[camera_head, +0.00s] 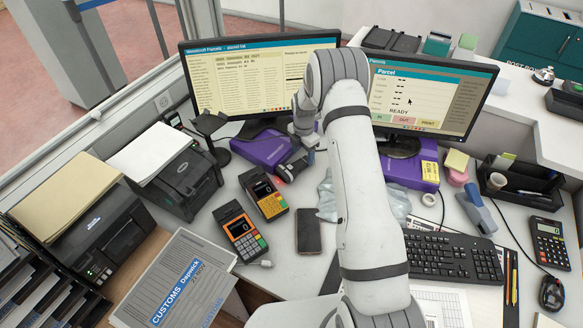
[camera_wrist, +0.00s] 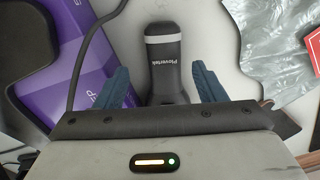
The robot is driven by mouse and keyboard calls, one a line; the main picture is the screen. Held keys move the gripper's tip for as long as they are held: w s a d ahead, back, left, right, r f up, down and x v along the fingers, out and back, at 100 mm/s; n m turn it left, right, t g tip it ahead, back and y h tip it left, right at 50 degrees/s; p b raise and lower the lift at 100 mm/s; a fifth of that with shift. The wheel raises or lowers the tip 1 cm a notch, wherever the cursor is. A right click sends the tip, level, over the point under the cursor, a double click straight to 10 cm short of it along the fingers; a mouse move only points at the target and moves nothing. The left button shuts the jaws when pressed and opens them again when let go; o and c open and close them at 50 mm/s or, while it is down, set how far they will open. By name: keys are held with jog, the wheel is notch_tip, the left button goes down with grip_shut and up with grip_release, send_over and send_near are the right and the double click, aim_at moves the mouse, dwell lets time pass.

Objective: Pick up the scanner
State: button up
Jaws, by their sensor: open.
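The scanner (camera_wrist: 163,65) is dark grey with a pale band near its end and the lettering "Plovertek". In the wrist view its handle lies between the two blue fingers of my gripper (camera_wrist: 159,78), with a gap showing on each side. The fingers are open, and the near part of the scanner is hidden behind the gripper body. In the head view my gripper (camera_head: 307,156) is low over the desk in front of the left monitor. The scanner (camera_head: 290,168) shows only partly there, beside the gripper, with a small red glow close by.
A purple box (camera_head: 258,149) lies left of the gripper; it also shows in the wrist view (camera_wrist: 52,60). A dark cable (camera_wrist: 78,55) runs beside the left finger. Card terminals (camera_head: 264,196) and a phone (camera_head: 309,231) lie nearer. Crumpled clear plastic (camera_head: 329,197) lies at right.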

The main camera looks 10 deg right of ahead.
aim_at(302, 160)
jog(key=shift+s+f+p, duration=0.15)
jog(key=shift+f+p, duration=0.05)
jog(key=shift+f, duration=0.75)
jog(key=shift+s+f+p, duration=0.1)
jog(key=shift+f+p, duration=0.05)
jog(key=shift+f, duration=0.75)
jog(key=shift+c, duration=0.5)
jog(key=c, duration=1.1)
